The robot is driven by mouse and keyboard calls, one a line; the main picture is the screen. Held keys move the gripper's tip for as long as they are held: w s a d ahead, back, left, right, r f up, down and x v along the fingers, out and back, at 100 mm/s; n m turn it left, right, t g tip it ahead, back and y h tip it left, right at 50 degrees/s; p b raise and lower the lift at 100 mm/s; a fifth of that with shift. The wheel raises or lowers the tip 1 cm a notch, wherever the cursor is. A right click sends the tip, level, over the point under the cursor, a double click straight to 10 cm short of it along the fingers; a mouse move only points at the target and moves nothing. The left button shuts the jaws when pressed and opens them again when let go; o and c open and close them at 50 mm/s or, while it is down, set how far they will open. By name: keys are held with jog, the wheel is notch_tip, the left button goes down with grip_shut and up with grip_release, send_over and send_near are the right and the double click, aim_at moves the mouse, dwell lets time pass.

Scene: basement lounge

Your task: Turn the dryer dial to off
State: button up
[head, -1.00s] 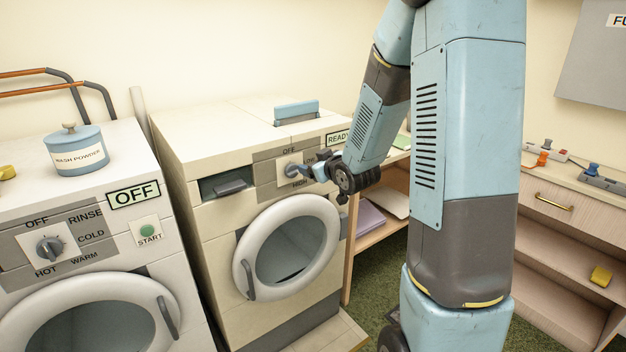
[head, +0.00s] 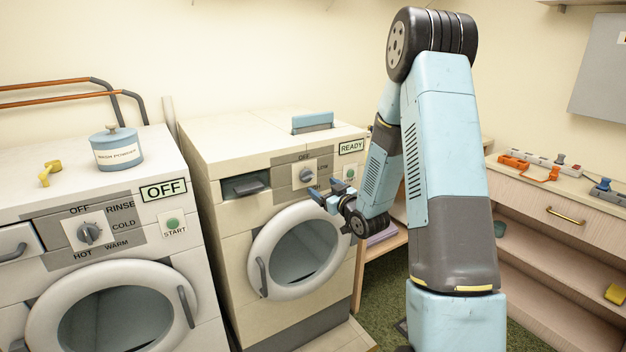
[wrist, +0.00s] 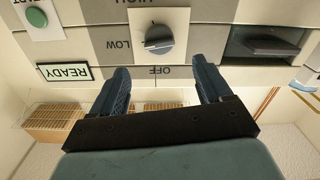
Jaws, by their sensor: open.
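The cream dryer (head: 214,150) stands in the middle of the head view, with a READY label on its panel. Its round grey dial (head: 306,174) has OFF above it and LOW to the right. In the wrist view the panel is upside down: the dial (wrist: 159,38) has OFF below it, LOW at left and HIGH above. The dial's grip lies roughly sideways, seemingly toward LOW. My gripper (head: 325,194) is open and empty, in front of the panel just below and right of the dial. In the wrist view its fingers (wrist: 165,82) are apart from the dial.
A washer (head: 150,240) with an OFF sign and its own dial stands at left, carrying a wash powder jar (head: 117,150). The dryer's round door (head: 300,246) is below my gripper. A wooden drawer unit (head: 540,209) stands at right.

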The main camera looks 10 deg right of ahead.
aim_at(311, 177)
jog(key=x, duration=0.9)
jog(key=shift+w, duration=0.15)
jog(key=shift+c, duration=0.2)
jog(key=shift+d, duration=0.1)
jog(key=c, duration=0.9)
jog(key=shift+d, duration=0.3)
jog(key=shift+c, duration=0.2)
jog(key=shift+a, duration=0.1)
